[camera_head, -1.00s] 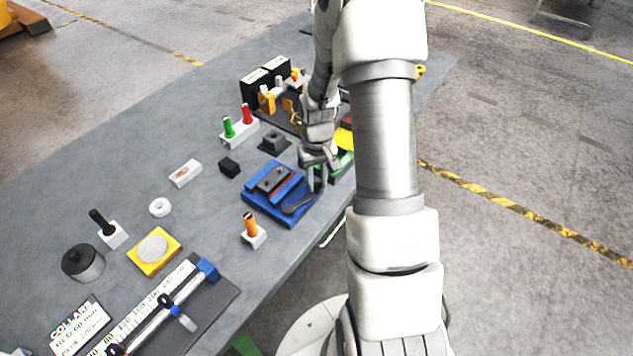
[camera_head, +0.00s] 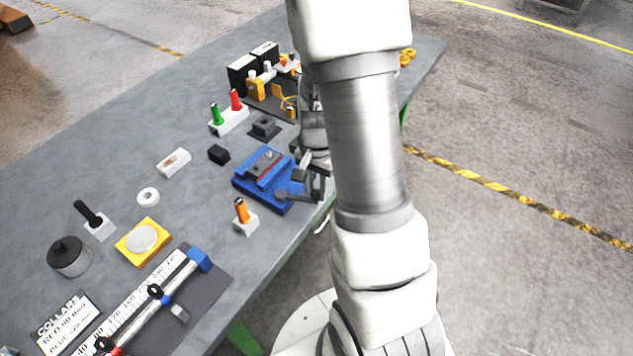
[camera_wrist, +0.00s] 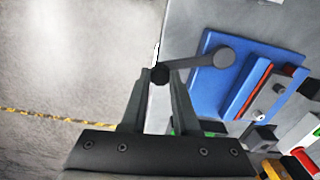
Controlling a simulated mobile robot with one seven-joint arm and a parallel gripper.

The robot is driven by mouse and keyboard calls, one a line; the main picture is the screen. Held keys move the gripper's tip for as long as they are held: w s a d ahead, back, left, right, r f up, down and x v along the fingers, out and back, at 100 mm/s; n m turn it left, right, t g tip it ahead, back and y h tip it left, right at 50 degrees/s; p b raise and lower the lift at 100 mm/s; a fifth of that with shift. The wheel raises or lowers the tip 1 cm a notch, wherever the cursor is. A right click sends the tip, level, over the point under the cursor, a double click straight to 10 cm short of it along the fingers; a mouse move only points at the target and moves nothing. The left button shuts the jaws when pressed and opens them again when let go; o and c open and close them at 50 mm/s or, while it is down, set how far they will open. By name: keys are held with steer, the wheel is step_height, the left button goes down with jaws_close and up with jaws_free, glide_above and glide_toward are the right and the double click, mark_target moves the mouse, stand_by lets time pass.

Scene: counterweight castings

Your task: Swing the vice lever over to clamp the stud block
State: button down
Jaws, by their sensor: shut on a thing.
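The blue vice (camera_head: 246,186) sits near the table's front edge; it also shows in the wrist view (camera_wrist: 207,88). The dark stud block (camera_head: 262,163) lies in it, with small studs on top; it shows in the wrist view (camera_wrist: 270,101) beside a red-orange strip. The grey vice lever (camera_head: 297,197) runs from its round pivot toward the table edge; it shows in the wrist view (camera_wrist: 200,61). My gripper (camera_head: 318,186) is shut on the lever's dark end knob, which shows between the fingers in the wrist view (camera_wrist: 160,75). Whether the jaw touches the block is unclear.
An orange-topped peg on a white block (camera_head: 245,218) stands left of the lever. A black cube (camera_head: 218,154) and a dark square holder (camera_head: 264,128) lie behind the vice. Open floor (camera_head: 500,240) lies beyond the table edge on the right.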

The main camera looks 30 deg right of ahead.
steer(key=shift+s+a+m, duration=0.55)
steer(key=shift+a+m, duration=0.05)
steer(key=shift+m, duration=0.5)
steer(key=c, duration=0.7)
jaws_free()
steer(key=shift+o, duration=0.2)
steer(key=shift+r, duration=0.1)
step_height(320, 180, up, 17)
steer(key=p, duration=0.2)
steer(key=shift+r, duration=0.15)
steer(key=shift+a, duration=0.1)
